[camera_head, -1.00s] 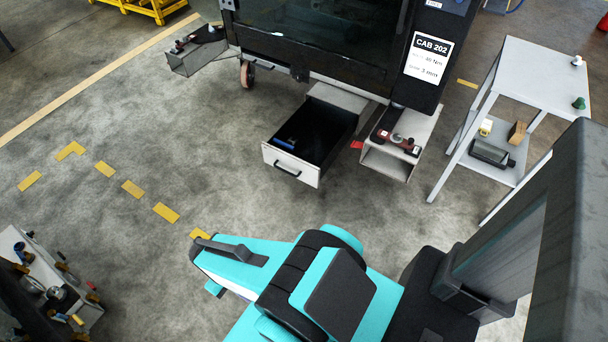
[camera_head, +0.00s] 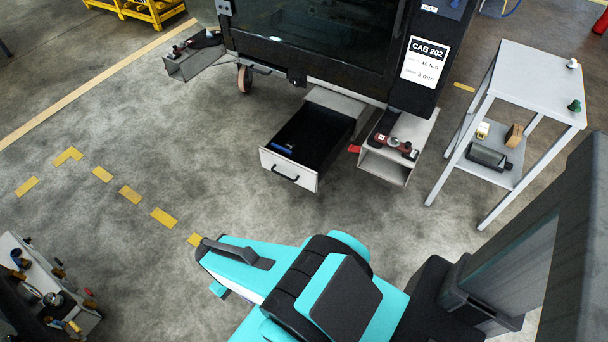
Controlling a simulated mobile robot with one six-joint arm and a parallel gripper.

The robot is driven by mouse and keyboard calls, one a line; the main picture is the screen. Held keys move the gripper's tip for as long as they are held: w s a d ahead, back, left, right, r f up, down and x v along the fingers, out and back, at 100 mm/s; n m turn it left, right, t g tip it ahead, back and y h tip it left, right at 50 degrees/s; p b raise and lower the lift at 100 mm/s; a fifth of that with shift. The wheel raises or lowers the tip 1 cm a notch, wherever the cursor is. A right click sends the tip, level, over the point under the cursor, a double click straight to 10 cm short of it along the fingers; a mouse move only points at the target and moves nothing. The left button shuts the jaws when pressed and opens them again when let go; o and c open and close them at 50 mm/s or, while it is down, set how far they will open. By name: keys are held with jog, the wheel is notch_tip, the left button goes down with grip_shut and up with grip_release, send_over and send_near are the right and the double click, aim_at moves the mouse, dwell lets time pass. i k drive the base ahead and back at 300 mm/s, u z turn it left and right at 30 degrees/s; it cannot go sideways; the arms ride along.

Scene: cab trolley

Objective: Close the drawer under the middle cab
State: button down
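The drawer (camera_head: 289,170) under the cab labelled CAB 202 (camera_head: 424,62) is pulled out toward me. It has a white front with a dark handle (camera_head: 285,173) and a black inside. A small blue item (camera_head: 283,147) lies in it near the front. The cab (camera_head: 310,38) stands above and behind the drawer. My turquoise and black arm is at the bottom of the view, apart from the drawer and nearer to me. My gripper's fingers do not show.
An open grey box (camera_head: 392,160) with tools on top stands just right of the drawer. A grey shelf table (camera_head: 535,85) is at the right. A cart with parts (camera_head: 45,290) is at lower left. The floor before the drawer is clear.

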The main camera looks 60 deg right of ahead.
aim_at(320, 134)
jog(key=z, duration=0.05)
jog(key=i, duration=0.9)
jog(key=u, duration=0.05)
